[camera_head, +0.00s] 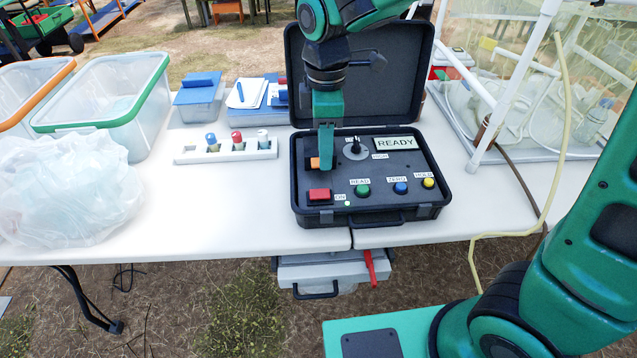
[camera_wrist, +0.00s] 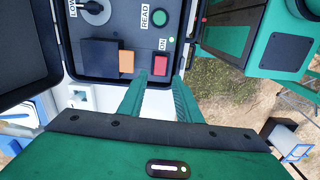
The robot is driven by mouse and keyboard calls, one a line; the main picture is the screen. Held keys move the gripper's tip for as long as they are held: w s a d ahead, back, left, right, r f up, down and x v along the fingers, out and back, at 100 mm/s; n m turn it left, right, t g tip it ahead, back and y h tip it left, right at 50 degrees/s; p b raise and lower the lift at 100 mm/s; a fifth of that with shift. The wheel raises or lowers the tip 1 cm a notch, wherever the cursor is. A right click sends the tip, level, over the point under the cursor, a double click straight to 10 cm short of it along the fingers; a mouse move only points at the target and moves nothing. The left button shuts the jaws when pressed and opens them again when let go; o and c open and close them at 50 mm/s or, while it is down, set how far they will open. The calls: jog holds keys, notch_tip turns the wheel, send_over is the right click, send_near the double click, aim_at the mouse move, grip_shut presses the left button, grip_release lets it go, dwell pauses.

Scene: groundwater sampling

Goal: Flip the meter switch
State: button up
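The meter (camera_head: 427,209) is a black open case on the table, with its lid standing up behind. Its display (camera_head: 395,143) reads READY. The red rocker switch (camera_head: 319,195) is at the panel's front left, beside an ON label and a small lit green lamp (camera_head: 347,203). My gripper (camera_head: 326,166) points down over the panel's left part, behind the switch in the picture. In the wrist view, my gripper (camera_wrist: 160,77) has its two fingers apart with nothing between them. The red switch (camera_wrist: 160,65) shows just beyond the fingertips, between their lines; contact is not visible.
Green (camera_head: 363,190), blue (camera_head: 401,188) and yellow (camera_head: 428,183) buttons line the panel front. A knob (camera_head: 355,150) and an orange-black block (camera_head: 312,163) are close to my gripper. A white vial rack (camera_head: 225,153) and a plastic bag (camera_head: 62,190) stand left.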

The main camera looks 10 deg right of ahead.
aim_at(320, 193)
jog(key=f, duration=0.7)
jog(key=a+f, duration=0.1)
jog(key=f, duration=0.3)
jog(key=c, duration=0.8)
